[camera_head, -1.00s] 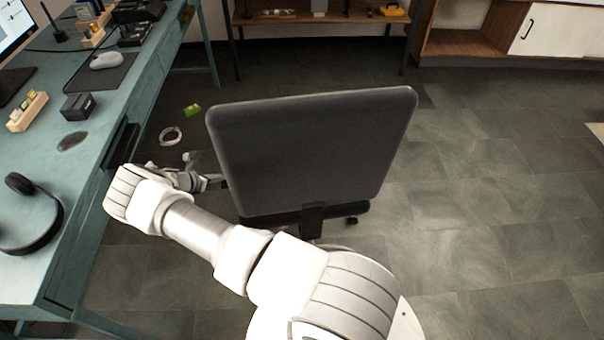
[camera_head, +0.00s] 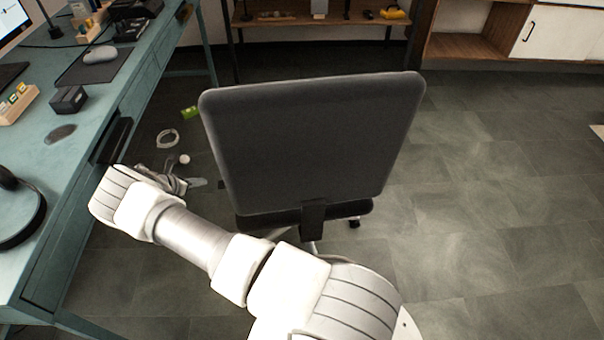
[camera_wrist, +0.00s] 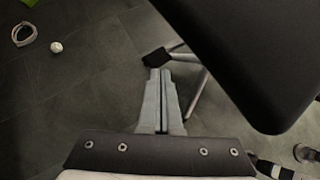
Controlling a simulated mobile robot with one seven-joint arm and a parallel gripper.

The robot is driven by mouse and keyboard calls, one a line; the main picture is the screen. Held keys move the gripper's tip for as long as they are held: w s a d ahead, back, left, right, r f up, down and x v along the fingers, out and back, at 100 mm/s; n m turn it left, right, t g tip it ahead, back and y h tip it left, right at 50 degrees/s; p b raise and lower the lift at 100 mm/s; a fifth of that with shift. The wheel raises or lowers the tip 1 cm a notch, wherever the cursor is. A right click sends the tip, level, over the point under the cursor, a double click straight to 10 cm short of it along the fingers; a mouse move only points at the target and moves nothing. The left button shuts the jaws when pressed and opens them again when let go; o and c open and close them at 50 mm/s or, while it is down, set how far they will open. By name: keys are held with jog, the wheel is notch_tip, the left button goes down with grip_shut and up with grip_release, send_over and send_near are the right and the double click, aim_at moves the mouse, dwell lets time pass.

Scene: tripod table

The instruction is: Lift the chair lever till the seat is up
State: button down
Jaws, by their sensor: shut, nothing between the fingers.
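The chair's dark grey backrest (camera_head: 312,145) faces me in the head view, with the seat edge (camera_head: 345,207) below it. The black seat (camera_wrist: 255,50) fills the upper right of the wrist view. My gripper (camera_head: 200,183) is at the chair's left side, apart from the backrest. In the wrist view my gripper (camera_wrist: 160,72) is shut, fingers together and empty, left of the seat. A small dark block (camera_wrist: 156,57) shows just beyond the fingertips, near a silver bar; I cannot tell whether it is the lever or part of the base, nor whether it is touched.
A teal desk (camera_head: 105,105) stands close on the left, beside my wrist. A white cable loop (camera_head: 167,138) and a green item (camera_head: 190,113) lie on the floor past my gripper. Open floor (camera_head: 490,200) lies to the right; a shelf (camera_head: 330,32) stands behind.

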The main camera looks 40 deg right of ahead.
jog(key=a+b, duration=0.1)
jog(key=w+a, duration=0.1)
jog(key=a, duration=0.1)
jog(key=w+a+b, duration=0.1)
jog(key=shift+a+b, duration=0.3)
jog(key=shift+a, duration=0.1)
jog(key=shift+a+r, duration=0.15)
jog(key=shift+r, duration=0.05)
dwell(0.3)
